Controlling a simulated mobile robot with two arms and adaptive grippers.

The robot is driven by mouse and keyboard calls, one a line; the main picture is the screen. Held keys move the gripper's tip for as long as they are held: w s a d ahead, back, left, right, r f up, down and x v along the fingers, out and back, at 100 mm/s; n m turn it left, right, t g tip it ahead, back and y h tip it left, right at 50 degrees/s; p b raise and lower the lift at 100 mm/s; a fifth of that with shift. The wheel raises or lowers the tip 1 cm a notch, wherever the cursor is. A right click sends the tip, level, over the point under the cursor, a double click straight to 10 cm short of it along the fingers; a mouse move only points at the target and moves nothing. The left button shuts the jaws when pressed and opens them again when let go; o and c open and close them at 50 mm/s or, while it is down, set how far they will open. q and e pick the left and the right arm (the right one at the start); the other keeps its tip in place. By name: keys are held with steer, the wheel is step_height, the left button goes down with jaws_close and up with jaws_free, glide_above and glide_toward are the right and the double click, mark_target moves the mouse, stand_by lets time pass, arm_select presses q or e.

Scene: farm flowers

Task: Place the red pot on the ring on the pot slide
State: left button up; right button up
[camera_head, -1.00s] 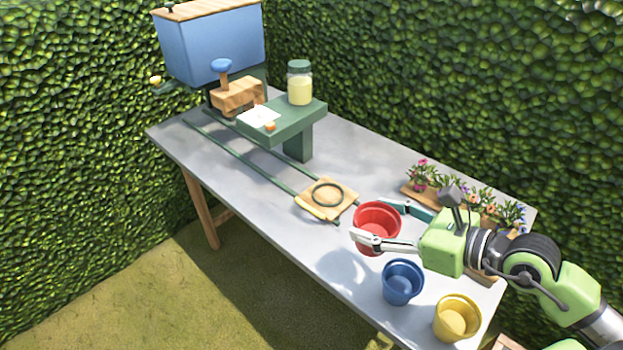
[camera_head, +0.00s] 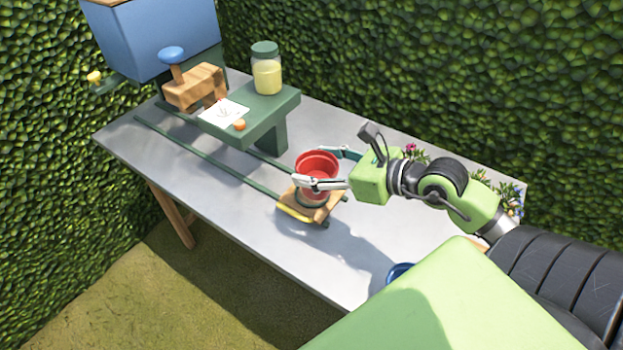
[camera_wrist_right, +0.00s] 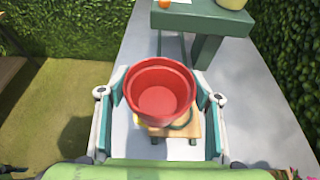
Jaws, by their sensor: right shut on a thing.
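The red pot (camera_head: 318,166) is upright between the fingers of my right gripper (camera_head: 312,168), which is shut on it. In the right wrist view the pot (camera_wrist_right: 160,90) sits between both fingers (camera_wrist_right: 160,96), its open top facing the camera. The wooden pot slide (camera_head: 300,210) is under the pot at the front end of the green rails. The pot hides most of the dark ring; part of the ring (camera_wrist_right: 186,122) shows beside the pot in the wrist view. I cannot tell whether the pot touches the slide. My left gripper is not in view.
Flowers (camera_head: 505,195) are at the right. A blue pot (camera_head: 398,271) is partly hidden.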

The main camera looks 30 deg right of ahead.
mark_target(314, 165)
steer(key=w+f, duration=0.1)
steer(key=w+d+f, duration=0.1)
steer(key=w+f, duration=0.1)
steer(key=w+d+f, duration=0.1)
steer(key=f, duration=0.1)
steer(key=shift+w+d, duration=0.2)
steer(key=shift+w, duration=0.2)
steer(key=shift+w+d+f, duration=0.25)
steer(key=shift+w+f, duration=0.3)
steer(key=shift+f, duration=0.2)
steer(key=shift+f+b, duration=0.45)
steer(key=shift+f, duration=1)
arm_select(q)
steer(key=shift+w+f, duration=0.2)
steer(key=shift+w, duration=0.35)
arm_select(e)
steer(key=shift+f, duration=0.2)
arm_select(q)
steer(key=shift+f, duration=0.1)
arm_select(e)
steer(key=o, duration=1.1)
